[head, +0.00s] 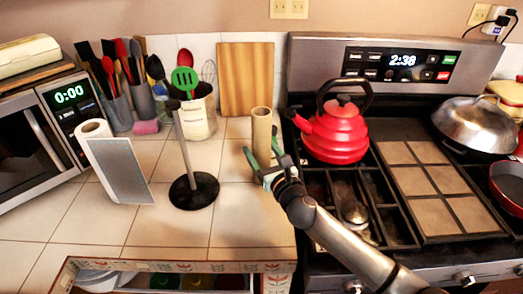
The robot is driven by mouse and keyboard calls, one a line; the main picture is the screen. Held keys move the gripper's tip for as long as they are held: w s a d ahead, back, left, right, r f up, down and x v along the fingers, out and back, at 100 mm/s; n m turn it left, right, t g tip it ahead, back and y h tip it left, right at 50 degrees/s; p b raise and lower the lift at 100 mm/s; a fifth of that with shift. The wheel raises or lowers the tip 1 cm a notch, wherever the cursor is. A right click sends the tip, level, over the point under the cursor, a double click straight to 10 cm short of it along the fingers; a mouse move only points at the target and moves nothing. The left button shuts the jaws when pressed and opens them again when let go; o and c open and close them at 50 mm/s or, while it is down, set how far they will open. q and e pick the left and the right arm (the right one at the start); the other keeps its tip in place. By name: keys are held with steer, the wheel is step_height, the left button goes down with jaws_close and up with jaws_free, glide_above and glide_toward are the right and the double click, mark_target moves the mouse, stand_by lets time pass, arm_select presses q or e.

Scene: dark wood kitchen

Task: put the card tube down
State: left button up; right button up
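The card tube (262,130) is a plain tan cylinder, standing upright over the tiled counter just left of the stove. My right gripper (263,155) reaches in from the lower right, with its green fingers on either side of the tube's lower part, shut on it. The fingers and wrist hide the tube's lower end, so I cannot tell whether it touches the counter. My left gripper is not in view.
A red kettle (336,132) sits on the stove close to the right. A wooden board (246,78) leans behind.

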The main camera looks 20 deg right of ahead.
steer(key=shift+o, duration=0.9)
steer(key=shift+r, duration=0.25)
steer(key=shift+s+f, duration=0.1)
steer(key=shift+s, duration=0.25)
steer(key=s+d, duration=0.1)
steer(key=s, duration=1)
steer(key=shift+s+d, duration=0.15)
steer(key=shift+d, duration=0.05)
